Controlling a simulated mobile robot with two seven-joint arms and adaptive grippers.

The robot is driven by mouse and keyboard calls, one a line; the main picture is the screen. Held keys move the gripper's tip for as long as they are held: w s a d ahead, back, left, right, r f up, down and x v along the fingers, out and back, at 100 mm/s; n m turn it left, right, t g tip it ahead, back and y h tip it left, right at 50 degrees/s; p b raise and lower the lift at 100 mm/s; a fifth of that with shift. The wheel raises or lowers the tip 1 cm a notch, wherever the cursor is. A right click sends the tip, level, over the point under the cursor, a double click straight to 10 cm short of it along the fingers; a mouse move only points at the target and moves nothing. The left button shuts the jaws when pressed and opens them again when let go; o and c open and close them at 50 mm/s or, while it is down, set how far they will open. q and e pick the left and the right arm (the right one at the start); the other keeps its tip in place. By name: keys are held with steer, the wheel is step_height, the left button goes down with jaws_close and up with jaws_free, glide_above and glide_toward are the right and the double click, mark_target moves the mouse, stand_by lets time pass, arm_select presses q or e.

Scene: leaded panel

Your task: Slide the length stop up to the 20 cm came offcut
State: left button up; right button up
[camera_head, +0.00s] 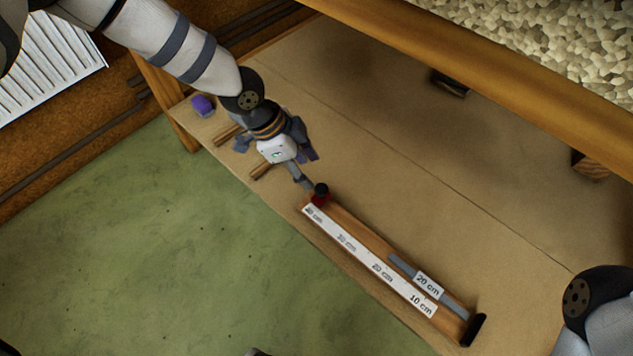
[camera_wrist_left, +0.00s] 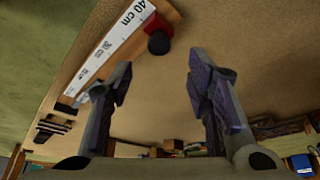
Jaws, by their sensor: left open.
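The length stop (camera_head: 321,198) is a red block with a black knob, at the 40 cm end of the wooden ruler board (camera_head: 345,238). The 20 cm came offcut (camera_head: 402,266) is a grey strip with a "20 cm" label, lying along the board towards the black end block (camera_head: 473,330). My left gripper (camera_head: 308,173) is open and empty, just up and left of the stop. In the left wrist view the stop (camera_wrist_left: 156,24) and its knob lie beyond the spread fingers (camera_wrist_left: 160,70), not between them. My right gripper is out of view.
The board lies near the bench's (camera_head: 420,190) front edge, with green floor below. A purple object (camera_head: 202,105) and wooden pieces (camera_head: 228,133) lie near my left arm. The bench behind the board is mostly clear, under a wooden beam (camera_head: 470,60).

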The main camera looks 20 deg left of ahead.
mark_target(322, 188)
arm_select(q)
steer(key=b+x, duration=0.2)
steer(key=x, duration=0.6)
steer(key=shift+s+a, duration=0.1)
steer(key=shift+s, duration=0.05)
jaws_close()
